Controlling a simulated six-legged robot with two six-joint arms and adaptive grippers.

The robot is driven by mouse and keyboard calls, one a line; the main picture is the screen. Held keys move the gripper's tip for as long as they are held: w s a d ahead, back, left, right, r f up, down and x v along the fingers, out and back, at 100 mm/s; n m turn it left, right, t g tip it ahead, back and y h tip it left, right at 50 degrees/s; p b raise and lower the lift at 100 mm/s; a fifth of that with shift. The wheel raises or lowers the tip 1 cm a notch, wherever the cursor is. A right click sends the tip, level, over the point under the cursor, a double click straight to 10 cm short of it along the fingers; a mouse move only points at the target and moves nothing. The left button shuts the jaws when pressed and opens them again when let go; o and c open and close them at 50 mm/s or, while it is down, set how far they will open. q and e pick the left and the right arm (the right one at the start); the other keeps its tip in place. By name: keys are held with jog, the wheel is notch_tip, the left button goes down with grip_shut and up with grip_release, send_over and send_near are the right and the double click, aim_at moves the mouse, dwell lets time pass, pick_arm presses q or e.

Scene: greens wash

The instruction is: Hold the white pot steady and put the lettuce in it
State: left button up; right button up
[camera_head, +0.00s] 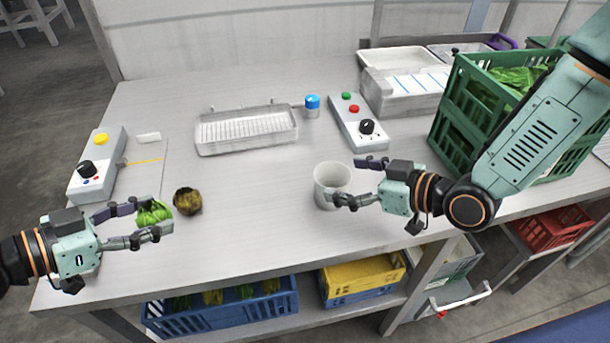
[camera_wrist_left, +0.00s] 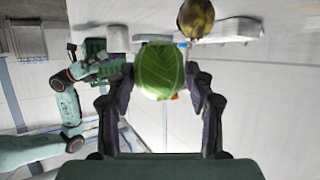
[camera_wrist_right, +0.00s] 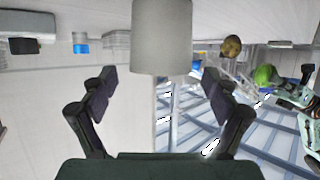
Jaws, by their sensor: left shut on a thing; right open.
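The green lettuce (camera_head: 154,212) is a small round head at the left of the table. My left gripper (camera_head: 150,217) is shut on it, and in the left wrist view the lettuce (camera_wrist_left: 160,70) sits between the two fingers. The white pot (camera_head: 332,184) stands upright near the table's front edge, right of the middle. My right gripper (camera_head: 348,182) is open, its fingers at the right side of the pot. In the right wrist view the pot (camera_wrist_right: 162,38) is centred ahead of the spread fingertips; contact cannot be told. The pot's inside is mostly hidden.
A brownish-yellow head (camera_head: 187,201) lies just right of the lettuce. A wire-grid tray (camera_head: 246,130), a blue-capped item (camera_head: 312,104) and control boxes (camera_head: 95,165) (camera_head: 358,122) stand behind. A green crate (camera_head: 480,110) fills the right.

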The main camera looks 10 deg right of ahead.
aim_at(319, 174)
jog(key=shift+b+x, duration=0.65)
jog(key=shift+x, duration=3.1)
jog(key=shift+s, duration=0.1)
jog(key=shift+c, duration=0.4)
jog(key=c, duration=1.1)
jog(key=shift+c, duration=0.7)
